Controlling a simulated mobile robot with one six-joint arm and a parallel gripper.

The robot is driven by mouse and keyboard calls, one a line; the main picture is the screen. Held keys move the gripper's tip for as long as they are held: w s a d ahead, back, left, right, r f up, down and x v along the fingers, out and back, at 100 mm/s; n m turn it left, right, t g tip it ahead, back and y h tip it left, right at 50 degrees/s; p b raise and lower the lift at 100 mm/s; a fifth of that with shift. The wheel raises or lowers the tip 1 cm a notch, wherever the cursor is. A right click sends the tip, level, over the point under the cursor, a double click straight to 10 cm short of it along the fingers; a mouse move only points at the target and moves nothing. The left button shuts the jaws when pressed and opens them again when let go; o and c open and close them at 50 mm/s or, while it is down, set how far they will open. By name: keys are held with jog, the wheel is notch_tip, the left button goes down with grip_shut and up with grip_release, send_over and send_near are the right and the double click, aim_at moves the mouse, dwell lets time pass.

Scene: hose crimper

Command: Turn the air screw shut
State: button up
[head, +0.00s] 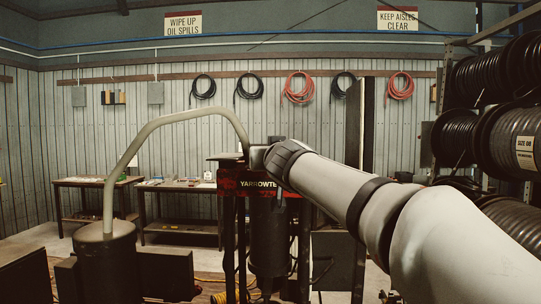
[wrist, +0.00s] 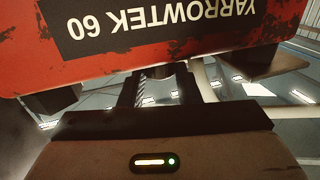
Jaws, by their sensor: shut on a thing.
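The crimper has a worn red head plate marked YARROWTEK (head: 262,184). In the wrist view this plate (wrist: 215,60) appears upside down, close above my gripper, with the words YARROWTEK 60. My gripper (wrist: 155,88) reaches in at the plate's edge with its two dark fingers. It is shut on a small part there, which I take to be the air screw. The screw itself is hidden by the fingers and the plate, so its turn cannot be read. In the head view my arm comes from the right and ends at the top of the crimper.
A bent grey pipe (head: 151,120) rises from a dark cylinder (head: 107,260) and arches to the crimper's top. A rack with black hose reels (head: 505,140) stands at right. Workbenches (head: 178,186) stand by the back wall, where coiled hoses (head: 299,88) hang.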

jog(key=shift+d+r+n+y+p, duration=0.1)
jog(key=shift+r+n+y+p, duration=0.25)
jog(key=shift+p, duration=1.3)
jog(key=shift+y+p, duration=0.25)
jog(key=shift+p, duration=0.35)
jog(key=shift+f+n+y+p, duration=0.1)
jog(key=shift+n+y+p, duration=0.2)
jog(key=shift+p, duration=0.2)
jog(key=shift+f+g+p, duration=0.25)
jog(key=shift+g+p, duration=0.05)
jog(key=shift+p, duration=0.15)
jog(key=o, duration=1)
jog(key=shift+s+d, duration=0.1)
jog(key=shift+v, duration=3.75)
jog(key=shift+d+f, duration=0.1)
jog(key=shift+c, duration=0.3)
